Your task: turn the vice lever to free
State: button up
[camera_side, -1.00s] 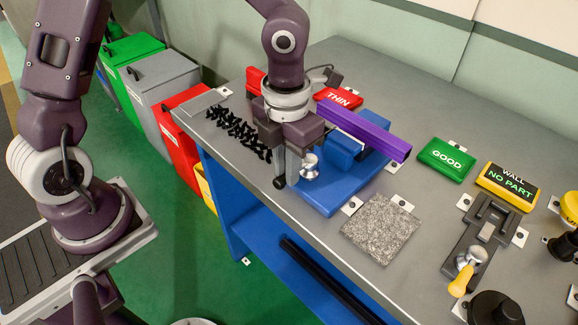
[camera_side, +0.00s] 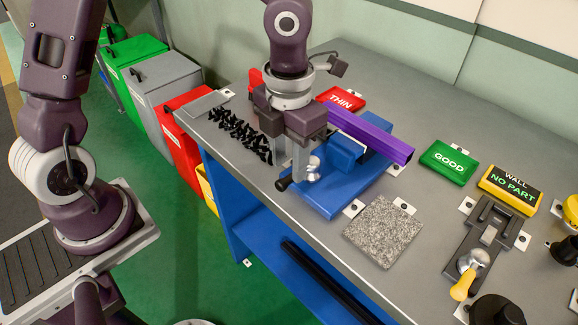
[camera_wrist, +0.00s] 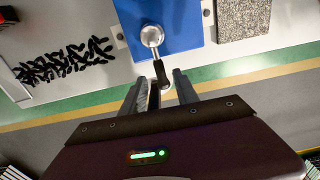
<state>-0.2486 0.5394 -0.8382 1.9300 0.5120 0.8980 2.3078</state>
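The blue vice (camera_side: 335,190) sits on the bench and holds a purple profile (camera_side: 370,135) in its jaws. Its lever has a silver hub (camera_side: 313,170) and a black handle (camera_side: 283,185) pointing left toward the bench's front edge. In the wrist view the handle (camera_wrist: 161,74) points from the hub (camera_wrist: 152,37) toward my gripper (camera_wrist: 158,88). My gripper (camera_side: 290,166) is pointed down at the lever, its two fingers apart on either side of the handle. I cannot tell whether a finger touches it.
Black bits (camera_side: 240,133) lie left of the vice. A granite plate (camera_side: 382,231) lies in front of it. Red THIN (camera_side: 341,99), green GOOD (camera_side: 449,161) and yellow NO PART (camera_side: 509,189) signs stand behind and right. A grey fixture (camera_side: 490,235) is at right.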

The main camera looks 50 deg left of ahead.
aim_at(288, 176)
notch_tip(288, 176, up, 5)
jog(key=shift+f, duration=0.15)
jog(key=shift+a, duration=0.1)
jog(key=s+a+r+m+t, duration=0.2)
jog(key=s+a+r+m, duration=0.2)
jog(key=m, duration=1.4)
jog(key=s+a+r+m+t, duration=0.3)
jog(key=s+a+m, duration=0.3)
jog(key=s+m, duration=0.5)
jog(key=r+m, duration=0.1)
jog(key=m, duration=0.5)
jog(key=shift+m+t, duration=0.3)
jog(key=shift+m, duration=0.1)
